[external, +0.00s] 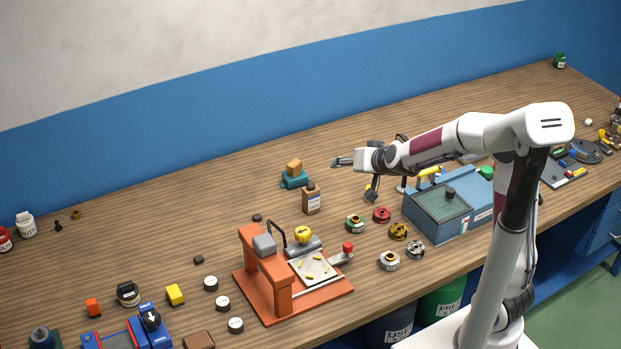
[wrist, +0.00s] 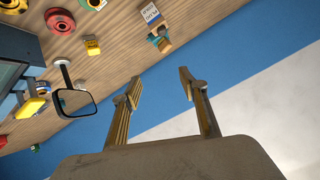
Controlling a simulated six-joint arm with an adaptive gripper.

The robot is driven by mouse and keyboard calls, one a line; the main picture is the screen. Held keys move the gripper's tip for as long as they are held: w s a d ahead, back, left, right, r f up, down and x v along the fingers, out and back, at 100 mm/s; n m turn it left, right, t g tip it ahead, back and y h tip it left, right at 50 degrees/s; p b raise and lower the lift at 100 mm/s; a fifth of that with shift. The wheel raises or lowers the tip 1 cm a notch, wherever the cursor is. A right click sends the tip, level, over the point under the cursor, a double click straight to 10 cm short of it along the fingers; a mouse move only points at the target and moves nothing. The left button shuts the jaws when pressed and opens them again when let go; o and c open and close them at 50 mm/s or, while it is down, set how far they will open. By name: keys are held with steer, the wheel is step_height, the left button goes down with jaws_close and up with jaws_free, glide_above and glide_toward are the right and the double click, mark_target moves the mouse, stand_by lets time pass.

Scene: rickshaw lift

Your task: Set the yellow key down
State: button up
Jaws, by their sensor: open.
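I cannot pick out a yellow key for certain. A yellow rounded piece (external: 303,235) sits on a grey base at the orange-framed machine (external: 262,304), well below and left of my gripper. Small yellow pieces (external: 313,268) lie on that machine's pale plate. A small yellow block (wrist: 92,46) stands on the bench in the wrist view.
A teal holder with an orange-brown block (external: 294,176) and a brown labelled bottle (external: 311,199) stand left of my gripper. A blue box (external: 450,211) and several spools, one red (external: 381,215), stand right of the machine. The back left bench is mostly clear.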

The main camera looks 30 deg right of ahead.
steer(key=w+d+f+m+h, duration=0.1)
steer(key=d+f+h, duration=0.2)
steer(key=f, duration=0.2)
steer(key=w+d+f+m+h, duration=0.2)
steer(key=d+f+h, duration=0.1)
steer(key=f, duration=0.3)
steer(key=w+d+f+m+g+h, duration=0.1)
steer(key=w+d+f+h, duration=0.1)
steer(key=f, duration=0.4)
steer(key=shift+w+d+f+h, duration=0.1)
steer(key=shift+w+d+h, duration=0.05)
steer(key=shift+d+h, duration=0.3)
steer(key=shift+w+d+f+h, duration=0.1)
steer(key=shift+d+h, duration=0.15)
steer(key=shift+d, duration=0.3)
steer(key=shift+s+d+f+m+h, duration=0.25)
steer(key=shift+d+f+m+h, duration=0.05)
steer(key=shift+d, duration=0.1)
steer(key=shift+x, duration=2.45)
steer(key=shift+f, duration=0.1)
jaws_close()
